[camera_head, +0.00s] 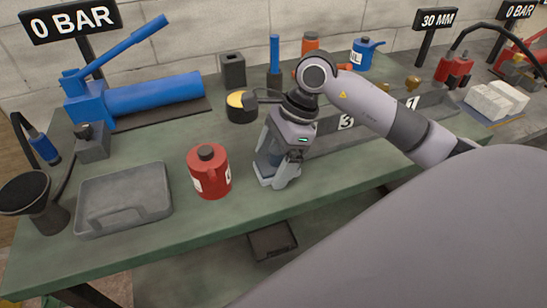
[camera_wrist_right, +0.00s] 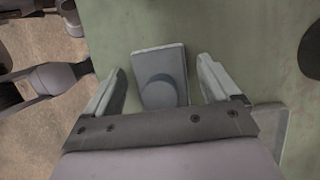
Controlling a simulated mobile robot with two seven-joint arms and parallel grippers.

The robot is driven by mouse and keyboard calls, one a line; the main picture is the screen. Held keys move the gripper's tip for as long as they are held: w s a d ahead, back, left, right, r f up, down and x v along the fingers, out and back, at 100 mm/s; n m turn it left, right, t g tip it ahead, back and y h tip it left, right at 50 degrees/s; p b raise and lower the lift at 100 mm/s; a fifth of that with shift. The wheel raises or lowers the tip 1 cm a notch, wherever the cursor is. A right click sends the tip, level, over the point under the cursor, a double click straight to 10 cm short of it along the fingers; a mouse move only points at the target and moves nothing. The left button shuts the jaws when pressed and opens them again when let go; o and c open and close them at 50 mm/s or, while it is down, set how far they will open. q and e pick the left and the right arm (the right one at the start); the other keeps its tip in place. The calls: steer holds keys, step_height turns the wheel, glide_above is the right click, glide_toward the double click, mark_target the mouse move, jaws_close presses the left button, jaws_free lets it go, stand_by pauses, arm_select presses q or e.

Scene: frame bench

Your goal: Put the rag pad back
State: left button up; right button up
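My right gripper (camera_head: 272,179) points down at the green bench, just right of a red can. In the right wrist view its two fingers are spread apart (camera_wrist_right: 160,66). A grey rectangular piece with a rounded raised part (camera_wrist_right: 158,58) shows between the fingers, with gaps on both sides. I cannot tell whether this is the rag pad. In the head view the gripper hides this spot. White block-like pads (camera_head: 494,101) lie on a bluish mat at the far right. My left gripper is not in view.
The red can (camera_head: 209,173) stands close left of the right gripper. A grey tray (camera_head: 124,197) lies at the front left, beside a dark funnel-like piece (camera_head: 34,198). A blue pump (camera_head: 140,97) is behind. Numbered dark slots (camera_head: 375,122) run behind my forearm. The front bench edge is near.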

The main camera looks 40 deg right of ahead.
steer(key=shift+r, duration=0.1)
steer(key=shift+r, duration=0.25)
steer(key=v, duration=1.1)
steer(key=shift+d+r+p, duration=0.2)
steer(key=shift+r+p, duration=0.1)
steer(key=shift+r, duration=0.05)
